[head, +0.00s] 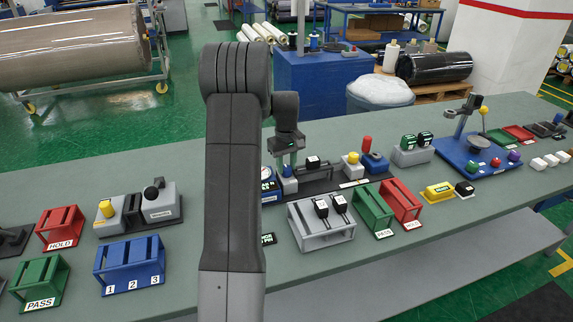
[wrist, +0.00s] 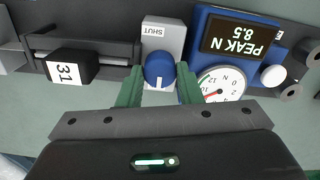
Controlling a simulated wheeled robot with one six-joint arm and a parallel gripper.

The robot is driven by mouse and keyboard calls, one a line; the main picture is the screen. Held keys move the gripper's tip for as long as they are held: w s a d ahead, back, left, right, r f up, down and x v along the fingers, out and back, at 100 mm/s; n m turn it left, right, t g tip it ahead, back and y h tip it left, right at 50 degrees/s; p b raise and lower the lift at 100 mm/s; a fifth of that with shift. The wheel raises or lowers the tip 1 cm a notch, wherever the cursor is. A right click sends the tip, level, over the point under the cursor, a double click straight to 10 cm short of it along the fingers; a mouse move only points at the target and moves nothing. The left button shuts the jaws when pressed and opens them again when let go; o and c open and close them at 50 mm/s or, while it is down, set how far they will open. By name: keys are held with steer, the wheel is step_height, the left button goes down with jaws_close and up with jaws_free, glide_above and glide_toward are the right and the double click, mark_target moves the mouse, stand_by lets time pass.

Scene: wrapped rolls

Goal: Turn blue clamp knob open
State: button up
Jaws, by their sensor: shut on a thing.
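The blue clamp knob (wrist: 159,66) is in the middle of the wrist view, on a light grey block (wrist: 166,33) marked SHUT in upside-down letters. My gripper (wrist: 160,75) has its green fingers on either side of the knob and is shut on it. In the head view my gripper (head: 287,160) points down over the fixture at the middle of the bench, and the knob is mostly hidden below it. Any marking under the knob or fingers is hidden.
A blue force gauge (wrist: 237,40) reading PEAK N 8.5, with a round dial (wrist: 221,84), stands close right of the knob in the wrist view. A black block marked 31 (wrist: 72,67) sits left on a dark rail. Green (head: 372,208) and red racks (head: 401,201) stand nearby.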

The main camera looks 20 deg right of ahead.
mark_target(286, 167)
steer(key=shift+r, duration=0.1)
steer(key=o, duration=1)
step_height(286, 167, up, 14)
steer(key=shift+f+b, duration=0.15)
steer(key=shift+b, duration=0.45)
step_height(286, 167, down, 14)
steer(key=shift+r+p, duration=0.1)
steer(key=shift+p, duration=0.5)
